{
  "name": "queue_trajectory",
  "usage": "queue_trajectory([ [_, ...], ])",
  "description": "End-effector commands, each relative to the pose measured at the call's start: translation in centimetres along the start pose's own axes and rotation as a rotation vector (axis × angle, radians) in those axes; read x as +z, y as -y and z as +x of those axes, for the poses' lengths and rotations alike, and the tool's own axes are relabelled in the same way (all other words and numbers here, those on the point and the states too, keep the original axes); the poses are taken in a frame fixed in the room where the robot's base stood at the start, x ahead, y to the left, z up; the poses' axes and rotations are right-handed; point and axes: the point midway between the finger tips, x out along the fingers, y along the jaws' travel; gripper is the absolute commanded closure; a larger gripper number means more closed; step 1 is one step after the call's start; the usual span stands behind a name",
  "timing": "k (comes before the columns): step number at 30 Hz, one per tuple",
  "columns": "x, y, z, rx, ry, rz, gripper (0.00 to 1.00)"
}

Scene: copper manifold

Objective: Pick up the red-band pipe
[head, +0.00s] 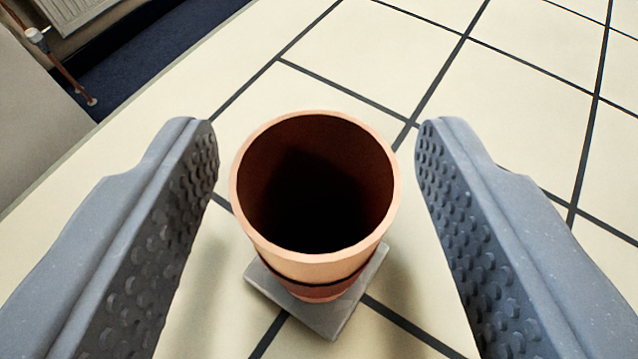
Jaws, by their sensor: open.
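A copper pipe (318,268) stands upright between my fingers, its open top rim facing the camera and its inside dark. A darker reddish-brown band (318,288) runs around it below the rim. The pipe stands on a small grey square plate (345,312); its lower end is mostly hidden by its own upper part. My gripper (317,150) is open, with one grey studded finger on each side of the pipe. A gap shows between each finger and the pipe, a little wider on the right.
The pale tiled surface (530,90) with dark joint lines is clear around the pipe. Its edge runs along the upper left. Beyond it are a dark blue floor (150,55), a white radiator (75,10) and a thin copper pipe with a valve (36,35).

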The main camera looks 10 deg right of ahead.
Motion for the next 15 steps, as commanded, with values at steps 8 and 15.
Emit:
queue_trajectory([
  [8,-0.04,0.0,-0.03,0.0,-0.001,0.001,1.0],
  [15,-0.1,0.0,-0.05,0.0,-0.002,0.001,1.0],
])
